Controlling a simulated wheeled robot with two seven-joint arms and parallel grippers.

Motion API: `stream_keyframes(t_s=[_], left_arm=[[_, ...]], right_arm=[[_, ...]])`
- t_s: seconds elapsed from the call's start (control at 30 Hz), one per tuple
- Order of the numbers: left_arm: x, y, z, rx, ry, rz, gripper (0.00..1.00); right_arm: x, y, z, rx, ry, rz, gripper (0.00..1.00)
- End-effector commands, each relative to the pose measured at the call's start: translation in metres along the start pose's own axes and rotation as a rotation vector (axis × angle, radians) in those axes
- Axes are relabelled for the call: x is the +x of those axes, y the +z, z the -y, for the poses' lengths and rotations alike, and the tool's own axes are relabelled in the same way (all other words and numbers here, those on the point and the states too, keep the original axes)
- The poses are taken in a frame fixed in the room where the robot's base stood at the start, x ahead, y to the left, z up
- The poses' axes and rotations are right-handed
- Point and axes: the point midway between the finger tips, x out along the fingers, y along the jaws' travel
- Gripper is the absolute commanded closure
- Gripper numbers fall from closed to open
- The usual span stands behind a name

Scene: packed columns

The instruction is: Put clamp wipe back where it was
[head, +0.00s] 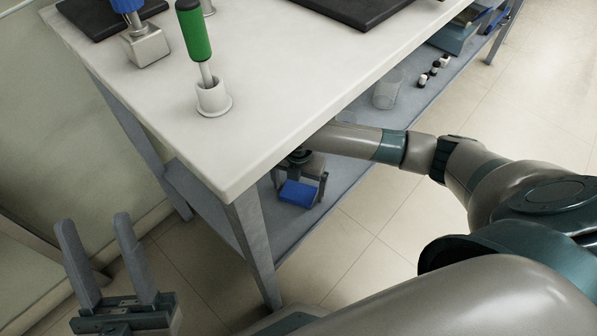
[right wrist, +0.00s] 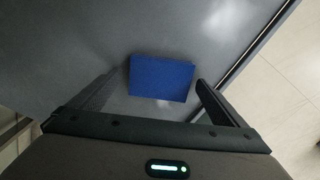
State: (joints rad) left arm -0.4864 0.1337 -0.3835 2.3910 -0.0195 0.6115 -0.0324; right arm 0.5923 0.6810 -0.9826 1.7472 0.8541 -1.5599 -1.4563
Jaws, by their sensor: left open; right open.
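A flat blue block (head: 298,193), which I take to be the clamp wipe, is at the grey lower shelf under the table's near corner. In the right wrist view the blue block (right wrist: 162,78) lies between and slightly beyond the fingertips, with a gap on each side. My right gripper (head: 301,183) reaches under the tabletop, points down and is open around the block, not gripping it. Its height above the shelf is hard to tell. My left gripper (head: 97,219) is open and empty, left of the table and far from the block.
The white tabletop (head: 150,110) overhangs my right arm. It bears a green-handled tool (head: 193,32) in a white holder (head: 213,97) and a blue-topped tool in a metal block (head: 146,47). A clear beaker (head: 387,90) and small bottles (head: 433,72) stand further along the shelf. A table leg (head: 255,250) is close by.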

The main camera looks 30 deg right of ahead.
Motion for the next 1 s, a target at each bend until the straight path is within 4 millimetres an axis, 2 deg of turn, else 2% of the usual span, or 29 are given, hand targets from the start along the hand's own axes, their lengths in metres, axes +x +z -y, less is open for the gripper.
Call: stream_keyframes(t_s=[0.13,0.2,0.57,0.8,1.0], left_arm=[[0.001,0.005,-0.004,-0.008,-0.001,0.056,0.53],[-0.013,0.016,-0.012,-0.031,-0.005,0.145,0.53],[-0.047,0.05,-0.035,-0.078,-0.006,0.43,0.53],[-0.054,0.071,-0.029,-0.073,-0.011,0.538,0.53],[-0.057,0.077,-0.028,-0.073,-0.012,0.565,0.53]], right_arm=[[-0.02,0.001,0.0,0.001,0.0,0.002,0.04],[-0.031,0.001,0.0,0.0,0.001,0.002,0.04],[-0.097,0.001,-0.001,0.0,0.001,0.002,0.04],[-0.113,0.0,0.0,0.001,0.0,0.0,0.04],[-0.116,0.0,0.0,0.001,-0.001,0.0,0.04]])
